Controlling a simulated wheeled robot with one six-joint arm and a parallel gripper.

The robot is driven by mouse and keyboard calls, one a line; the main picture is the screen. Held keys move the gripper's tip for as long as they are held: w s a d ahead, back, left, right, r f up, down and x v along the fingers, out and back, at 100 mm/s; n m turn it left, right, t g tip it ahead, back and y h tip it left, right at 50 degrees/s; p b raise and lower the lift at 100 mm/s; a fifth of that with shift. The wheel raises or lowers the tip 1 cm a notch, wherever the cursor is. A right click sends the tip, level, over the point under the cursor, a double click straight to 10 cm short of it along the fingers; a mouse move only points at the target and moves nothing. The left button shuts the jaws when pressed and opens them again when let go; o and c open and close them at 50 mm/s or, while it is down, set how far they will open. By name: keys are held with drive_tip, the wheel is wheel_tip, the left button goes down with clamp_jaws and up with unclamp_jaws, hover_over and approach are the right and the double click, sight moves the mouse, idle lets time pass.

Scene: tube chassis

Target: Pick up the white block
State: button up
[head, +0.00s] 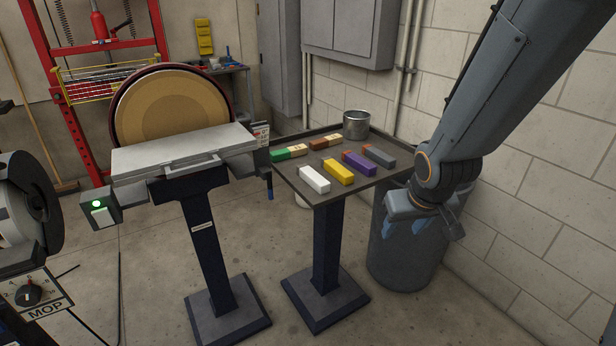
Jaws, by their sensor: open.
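The white block (314,179) lies near the front left edge of a small dark pedestal table (297,192). My gripper (430,226) is at the right, beyond the table's right edge and in front of a grey bin. Its blue fingertips point down, and it is open and empty. It is well apart from the white block, with other blocks between them.
On the table are a yellow block (338,172), a purple block (358,163), a grey block (379,156), a green block (288,153), a brown block (325,142) and a metal can (356,124). A disc sander (175,118) stands left; a bin (398,262) stands right.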

drive_tip(key=w+a+r+n+t+y, duration=0.1)
drive_tip(key=w+a+n+t+y, duration=0.25)
drive_tip(key=w+a, duration=0.6)
drive_tip(key=n+t+y+p, duration=0.1)
drive_tip(key=n+t+y, duration=0.1)
drive_tip(key=t+y, duration=0.15)
approach(316, 177)
drive_tip(key=w, duration=0.2)
drive_tip(key=shift+w+f+m+g+y, duration=0.2)
drive_tip(key=shift+w+m+g+y, duration=0.1)
drive_tip(key=shift+g, duration=0.1)
drive_tip(key=shift+p+x, duration=0.35)
drive_tip(key=shift+x, duration=0.85)
drive_tip(key=shift+s+a+f+p+x, duration=0.15)
drive_tip(key=shift+p+x, duration=0.2)
drive_tip(key=shift+x, duration=1)
drive_tip(key=shift+s+a+f+p+x, duration=0.15)
drive_tip(key=shift+p+x, duration=0.15)
drive_tip(key=shift+x, duration=1)
drive_tip(key=shift+r, duration=0.1)
drive_tip(key=c, duration=1)
drive_tip(key=shift+w, duration=0.1)
drive_tip(key=shift+c, duration=0.6)
drive_tip(key=shift+r, duration=0.15)
